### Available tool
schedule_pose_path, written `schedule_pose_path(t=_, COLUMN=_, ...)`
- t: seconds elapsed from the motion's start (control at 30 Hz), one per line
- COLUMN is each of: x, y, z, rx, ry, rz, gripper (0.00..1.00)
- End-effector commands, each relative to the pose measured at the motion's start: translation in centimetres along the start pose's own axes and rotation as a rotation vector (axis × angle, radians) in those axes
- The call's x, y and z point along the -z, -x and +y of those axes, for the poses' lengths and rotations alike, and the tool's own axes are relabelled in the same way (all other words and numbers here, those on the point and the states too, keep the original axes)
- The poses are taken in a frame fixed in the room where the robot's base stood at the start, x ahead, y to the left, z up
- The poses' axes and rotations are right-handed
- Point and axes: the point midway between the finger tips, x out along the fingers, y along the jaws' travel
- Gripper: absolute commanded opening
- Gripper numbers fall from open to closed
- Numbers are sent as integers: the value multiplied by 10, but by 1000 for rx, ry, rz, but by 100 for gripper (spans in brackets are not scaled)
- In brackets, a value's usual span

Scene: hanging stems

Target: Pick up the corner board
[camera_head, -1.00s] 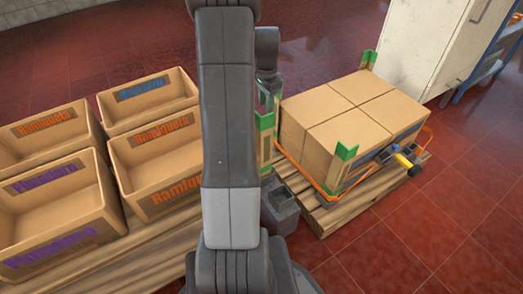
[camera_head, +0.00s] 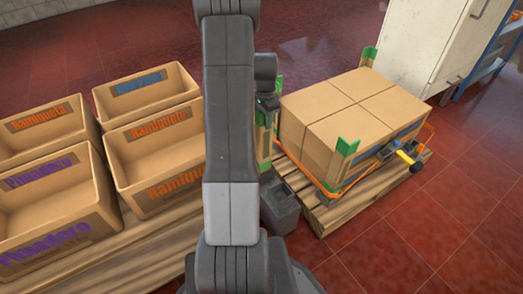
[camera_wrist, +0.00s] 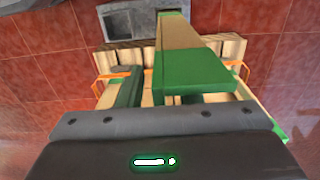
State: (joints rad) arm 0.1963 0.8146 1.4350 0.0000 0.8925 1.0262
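A corner board (camera_head: 263,143), tan with green ends, stands upright at the left side of the strapped carton stack. My gripper (camera_head: 267,104) is at its upper end, with the dark gripper body covering part of the green top. In the wrist view the board (camera_wrist: 192,45) runs away from the camera, its green end close to the gripper body. Other green-topped corner boards stand at the stack's front corner (camera_head: 344,152) and back corner (camera_head: 368,56).
The cartons (camera_head: 350,105) sit on a wooden pallet (camera_head: 335,215) with an orange strap and a yellow-handled tool (camera_head: 405,158). A grey bin (camera_head: 280,208) stands in front. Open labelled crates (camera_head: 55,205) fill the left. A white cabinet (camera_head: 430,45) stands behind. Red floor is clear at right.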

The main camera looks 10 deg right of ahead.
Motion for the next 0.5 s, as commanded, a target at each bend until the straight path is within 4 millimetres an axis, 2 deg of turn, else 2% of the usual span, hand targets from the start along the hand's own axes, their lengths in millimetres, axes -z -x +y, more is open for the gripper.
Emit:
schedule_pose_path(t=0.03, x=0, y=0, z=0, rx=0, ry=0, rz=0, gripper=30)
schedule_pose_path(t=0.2, x=0, y=0, z=0, rx=0, ry=0, rz=0, gripper=0)
schedule_pose_path(t=0.5, x=0, y=2, z=0, rx=1, ry=0, rz=1, gripper=0)
